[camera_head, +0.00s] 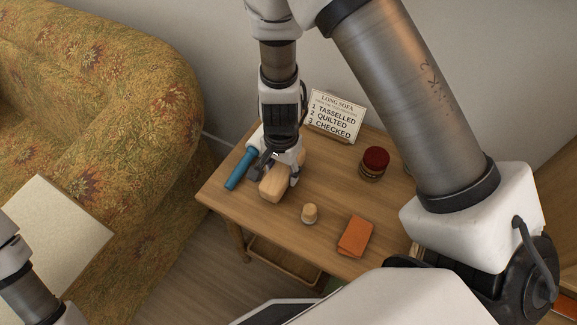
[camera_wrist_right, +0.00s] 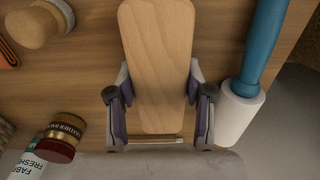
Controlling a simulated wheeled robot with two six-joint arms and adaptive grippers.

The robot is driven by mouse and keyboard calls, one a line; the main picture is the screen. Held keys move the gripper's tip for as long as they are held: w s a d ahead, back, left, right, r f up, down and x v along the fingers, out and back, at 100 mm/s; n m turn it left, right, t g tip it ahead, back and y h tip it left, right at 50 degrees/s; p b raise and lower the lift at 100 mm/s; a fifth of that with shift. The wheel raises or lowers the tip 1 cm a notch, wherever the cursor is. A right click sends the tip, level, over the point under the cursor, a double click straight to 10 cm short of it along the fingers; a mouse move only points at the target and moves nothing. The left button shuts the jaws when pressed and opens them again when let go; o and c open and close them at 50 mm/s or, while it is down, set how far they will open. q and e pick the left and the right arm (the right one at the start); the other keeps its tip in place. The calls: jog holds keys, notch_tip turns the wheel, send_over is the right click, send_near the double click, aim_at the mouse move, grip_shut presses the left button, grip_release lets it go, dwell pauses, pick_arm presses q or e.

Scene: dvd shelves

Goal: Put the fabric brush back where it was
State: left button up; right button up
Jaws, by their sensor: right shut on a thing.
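The fabric brush, with a pale wooden back (camera_head: 274,186), is at the left part of the small wooden table (camera_head: 325,262). My right gripper (camera_head: 278,172) points down at it and is shut on its sides. In the right wrist view the brush (camera_wrist_right: 158,60) lies lengthwise between the two fingers of the gripper (camera_wrist_right: 160,112). Its bristles are hidden, and I cannot tell whether it touches the tabletop. My left gripper is out of view; only part of that arm shows at the lower left.
A blue-handled lint roller (camera_head: 241,168) lies close beside the brush. A small round brush (camera_head: 310,213), a folded orange cloth (camera_head: 354,237) and a dark-red-lidded jar (camera_head: 374,164) stand to the right. A sign (camera_head: 336,116) stands behind. A patterned sofa (camera_head: 100,100) is left.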

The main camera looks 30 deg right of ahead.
aim_at(282, 169)
jog(key=shift+f, duration=0.25)
jog(key=o, duration=1.3)
jog(key=shift+a, duration=0.1)
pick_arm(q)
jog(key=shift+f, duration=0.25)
pick_arm(e)
jog(key=shift+r+p, duration=0.4)
jog(key=shift+p, duration=0.05)
pick_arm(q)
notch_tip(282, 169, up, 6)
jog(key=p, duration=0.5)
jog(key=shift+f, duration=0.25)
pick_arm(e)
notch_tip(282, 169, up, 12)
jog(key=shift+f, duration=0.2)
